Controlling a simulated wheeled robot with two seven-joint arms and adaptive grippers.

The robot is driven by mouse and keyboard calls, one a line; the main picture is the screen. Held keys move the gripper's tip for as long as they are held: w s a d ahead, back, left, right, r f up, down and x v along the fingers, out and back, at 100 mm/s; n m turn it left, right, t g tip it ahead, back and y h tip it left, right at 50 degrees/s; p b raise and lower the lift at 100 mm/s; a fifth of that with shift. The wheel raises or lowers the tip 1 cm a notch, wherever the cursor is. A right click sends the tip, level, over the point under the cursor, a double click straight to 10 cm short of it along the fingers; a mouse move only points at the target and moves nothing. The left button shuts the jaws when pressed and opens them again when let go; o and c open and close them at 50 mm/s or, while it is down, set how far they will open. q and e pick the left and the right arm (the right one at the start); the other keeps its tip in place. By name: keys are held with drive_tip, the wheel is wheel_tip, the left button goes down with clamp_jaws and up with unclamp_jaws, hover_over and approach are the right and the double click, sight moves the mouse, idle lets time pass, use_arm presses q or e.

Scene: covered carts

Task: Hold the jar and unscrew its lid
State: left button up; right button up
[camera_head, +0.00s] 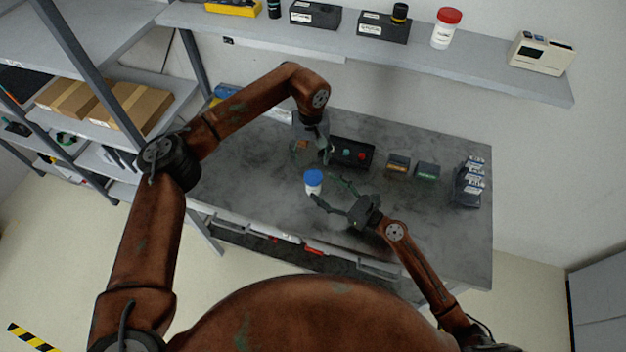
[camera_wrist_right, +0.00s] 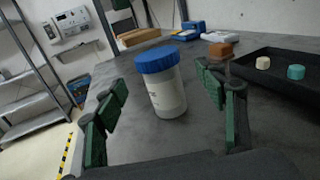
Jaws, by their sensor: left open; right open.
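The white jar (camera_head: 313,187) with a blue lid (camera_head: 313,176) stands upright on the grey workbench. In the right wrist view the jar (camera_wrist_right: 167,93) and its lid (camera_wrist_right: 157,60) show between the spread green-padded fingers. My right gripper (camera_head: 327,189) is open around the jar, one finger on each side; I cannot see contact. It also shows in the right wrist view (camera_wrist_right: 160,100). My left gripper (camera_head: 313,153) is open above and behind the jar, pointing down at the bench, apart from the lid. Its fingertips are small and partly hard to make out.
A black tray (camera_head: 352,142) with coloured knobs or caps lies behind the jar. Small boxes (camera_head: 398,165) and a dark rack (camera_head: 466,187) stand to the right. A wall shelf (camera_head: 300,40) hangs behind. Bare bench lies right of my right gripper.

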sight(313, 179)
drive_tip(key=x, duration=0.5)
drive_tip(key=shift+w+d, duration=0.1)
drive_tip(key=shift+w, duration=0.1)
drive_tip(key=shift+w+a, duration=0.15)
drive_tip(key=shift+a, duration=0.2)
drive_tip(key=shift+r, duration=0.15)
drive_tip(key=shift+c, duration=1.1)
drive_tip(key=c, duration=0.5)
clamp_jaws()
